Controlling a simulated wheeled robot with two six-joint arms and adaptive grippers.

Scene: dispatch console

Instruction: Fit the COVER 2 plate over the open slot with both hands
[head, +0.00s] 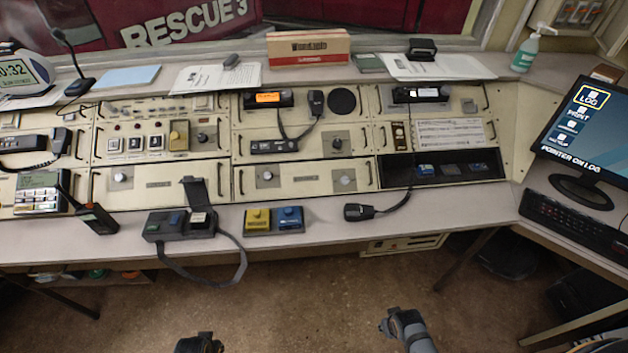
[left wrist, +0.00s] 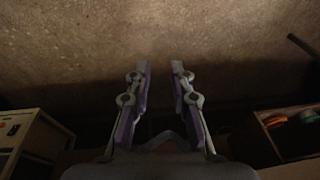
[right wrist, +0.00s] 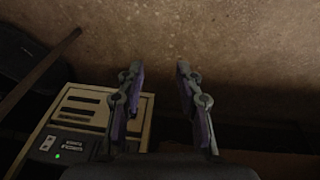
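No label reading COVER 2 is legible. Two pale plates with knobs and small labels fill the lower console row: a left plate (head: 140,184) and a middle plate (head: 305,180). Either could be the cover; I cannot tell which. To their right is a dark open slot (head: 440,168) with several small modules inside. My left gripper (head: 200,343) is low in the head view, over the floor; in the left wrist view (left wrist: 160,66) its fingers are apart and empty. My right gripper (head: 392,322), also short of the desk, is open and empty in the right wrist view (right wrist: 160,68).
On the desk ledge stand a radio (head: 97,221), a black device with an open lid and strap (head: 180,225), yellow (head: 257,219) and blue (head: 290,218) boxes, and a corded microphone (head: 358,212) before the slot. A monitor (head: 590,135) stands right. A slotted unit (right wrist: 85,125) is under the desk.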

